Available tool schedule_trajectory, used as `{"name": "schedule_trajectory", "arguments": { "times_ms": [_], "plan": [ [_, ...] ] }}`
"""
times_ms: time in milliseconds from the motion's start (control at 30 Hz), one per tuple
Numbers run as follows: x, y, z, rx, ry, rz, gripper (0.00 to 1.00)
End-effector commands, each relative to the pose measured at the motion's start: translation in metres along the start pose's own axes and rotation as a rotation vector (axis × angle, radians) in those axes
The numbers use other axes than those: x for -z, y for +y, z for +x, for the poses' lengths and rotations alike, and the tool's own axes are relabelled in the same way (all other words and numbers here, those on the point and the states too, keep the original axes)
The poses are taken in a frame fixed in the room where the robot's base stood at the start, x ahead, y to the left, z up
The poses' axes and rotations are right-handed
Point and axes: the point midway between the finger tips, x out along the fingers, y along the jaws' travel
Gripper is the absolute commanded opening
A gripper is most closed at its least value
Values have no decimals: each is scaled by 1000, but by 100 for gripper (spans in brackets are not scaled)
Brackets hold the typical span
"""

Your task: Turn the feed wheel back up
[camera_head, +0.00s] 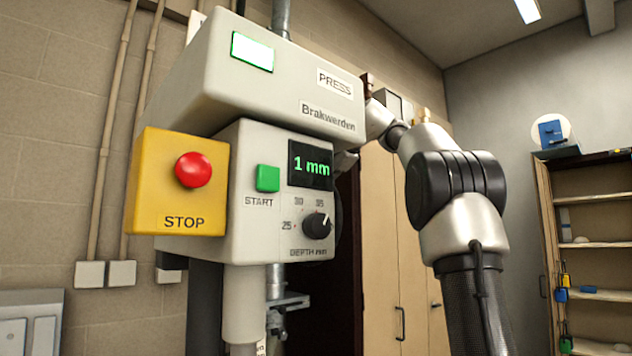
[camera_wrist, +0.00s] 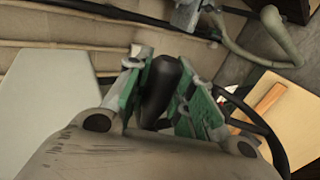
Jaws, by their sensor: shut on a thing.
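The press (camera_head: 265,85) fills the middle of the head view, and its display (camera_head: 311,165) reads 1 mm. In the wrist view my gripper (camera_wrist: 160,88) has its green-sided fingers closed on either side of a black, rounded handle (camera_wrist: 160,75). I take this to be the feed wheel's handle; the rest of the wheel is not clearly visible. In the head view my arm reaches behind the press's right side, so my gripper and the wheel are hidden there.
A yellow box with a red STOP button (camera_head: 193,170) sits on the press's left front. A green START button (camera_head: 268,178) and a black depth dial (camera_head: 316,225) are on its face. Tan cabinets (camera_head: 385,240) and a shelf unit (camera_head: 590,220) stand behind and right.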

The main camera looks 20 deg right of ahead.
Motion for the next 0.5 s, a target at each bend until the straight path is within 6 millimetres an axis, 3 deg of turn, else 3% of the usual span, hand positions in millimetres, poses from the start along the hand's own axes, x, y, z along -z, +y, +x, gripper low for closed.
{"name": "schedule_trajectory", "arguments": {
  "times_ms": [367, 400, 500],
  "plan": [
    [2, 0, -1, 3, 4, -1, 0],
    [2, 0, -1, 3, 4, -1, 25],
    [2, 0, -1, 3, 4, -1, 43]
  ]
}}
